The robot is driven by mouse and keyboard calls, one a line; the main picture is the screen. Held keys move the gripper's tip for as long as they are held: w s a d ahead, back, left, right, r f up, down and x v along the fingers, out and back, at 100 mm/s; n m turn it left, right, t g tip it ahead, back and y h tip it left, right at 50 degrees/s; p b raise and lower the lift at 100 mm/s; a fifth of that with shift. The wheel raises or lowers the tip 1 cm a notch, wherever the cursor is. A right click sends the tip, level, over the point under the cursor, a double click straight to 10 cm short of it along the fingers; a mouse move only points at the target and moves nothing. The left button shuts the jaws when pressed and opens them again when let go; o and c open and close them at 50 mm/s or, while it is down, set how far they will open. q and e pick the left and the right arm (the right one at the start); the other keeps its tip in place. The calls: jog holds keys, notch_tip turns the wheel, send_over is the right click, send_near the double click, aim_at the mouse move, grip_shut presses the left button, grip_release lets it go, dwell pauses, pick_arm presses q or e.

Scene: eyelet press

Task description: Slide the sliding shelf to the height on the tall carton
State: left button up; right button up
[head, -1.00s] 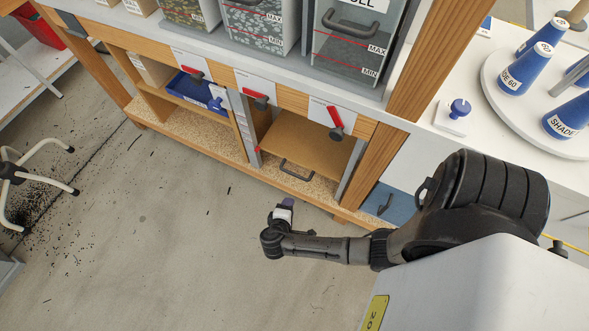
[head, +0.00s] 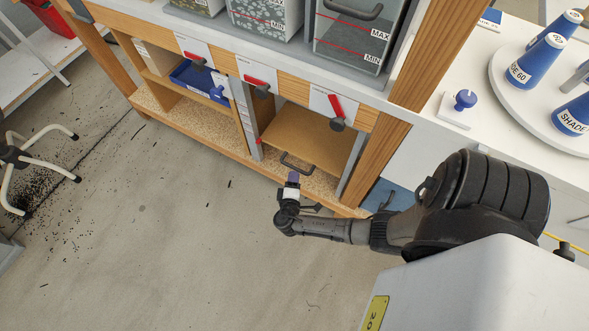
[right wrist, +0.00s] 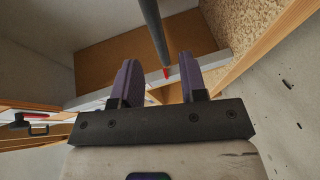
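The sliding shelf (head: 318,138) is a tan board in the right bay under the bench, with a dark handle (head: 297,164) at its front. My right gripper (head: 293,177) is just in front of the handle. In the right wrist view my right gripper (right wrist: 158,68) has its two purple fingers apart. The dark handle bar (right wrist: 153,32) runs in from the top between them, with no clear contact. The shelf underside (right wrist: 105,58) and a small red mark (right wrist: 166,73) show behind. A plain beige carton (head: 155,57) stands in the left bay; I cannot tell if it is the tall carton. My left gripper is out of view.
Red-handled levers (head: 333,112) sit along the bench front. A blue bin (head: 200,82) is in the left bay. Wooden posts (head: 370,165) flank the bays. A blue-coned turntable (head: 510,92) stands on the right counter. The floor in front is open, with a stool at left.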

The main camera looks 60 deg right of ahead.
aim_at(295, 168)
jog(key=b+x, duration=0.1)
jog(key=x, duration=0.4)
jog(key=shift+s+f, duration=0.1)
jog(key=shift+f, duration=0.05)
jog(key=shift+w+d+b, duration=0.25)
jog(key=shift+b, duration=0.05)
jog(key=shift+s, duration=0.1)
grip_shut()
